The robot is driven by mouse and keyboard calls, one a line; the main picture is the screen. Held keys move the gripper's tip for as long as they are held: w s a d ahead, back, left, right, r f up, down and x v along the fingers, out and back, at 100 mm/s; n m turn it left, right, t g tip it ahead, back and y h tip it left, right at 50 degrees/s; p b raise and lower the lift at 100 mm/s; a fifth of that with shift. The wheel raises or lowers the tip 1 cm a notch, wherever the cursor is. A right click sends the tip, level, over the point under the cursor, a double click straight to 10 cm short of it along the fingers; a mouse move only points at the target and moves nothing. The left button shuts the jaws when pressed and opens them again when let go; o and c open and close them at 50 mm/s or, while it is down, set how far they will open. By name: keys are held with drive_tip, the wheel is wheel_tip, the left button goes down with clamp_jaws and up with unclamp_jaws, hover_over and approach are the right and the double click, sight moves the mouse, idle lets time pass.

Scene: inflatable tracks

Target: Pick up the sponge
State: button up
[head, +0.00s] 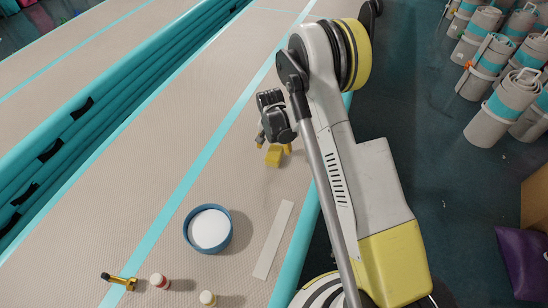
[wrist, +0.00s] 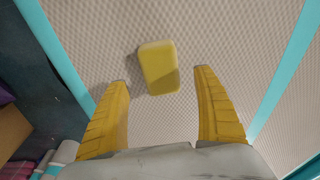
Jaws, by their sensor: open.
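The sponge (wrist: 160,68) is a yellow block with rounded corners lying on the beige textured mat. In the wrist view it sits just beyond the fingertips, roughly midway between them. My gripper (wrist: 161,76) has two yellow ribbed fingers spread wide with nothing between them. In the head view the sponge (head: 274,156) shows as a small yellow block just below my gripper (head: 273,146), whose body partly covers the fingers. I cannot tell the exact height of the fingers above the mat.
A blue round container with a white inside (head: 209,229), a pale flat strip (head: 273,240), a yellow-and-black tool (head: 119,281) and two small capped jars (head: 159,281) lie on the mat nearby. Rolled mats (head: 503,100) stand on the dark floor at right. The mat around the sponge is clear.

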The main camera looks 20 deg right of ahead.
sight(274, 152)
drive_tip(key=shift+w+d+f+b, duration=0.1)
drive_tip(key=shift+w+f+b, duration=0.1)
drive_tip(key=shift+f+b, duration=0.8)
drive_tip(key=shift+w+d+f+b, duration=0.15)
drive_tip(key=shift+f+b, duration=0.25)
drive_tip(key=shift+f, duration=1.05)
drive_tip(key=shift+a+f, duration=0.1)
drive_tip(key=shift+f, duration=0.15)
drive_tip(key=c, duration=1.3)
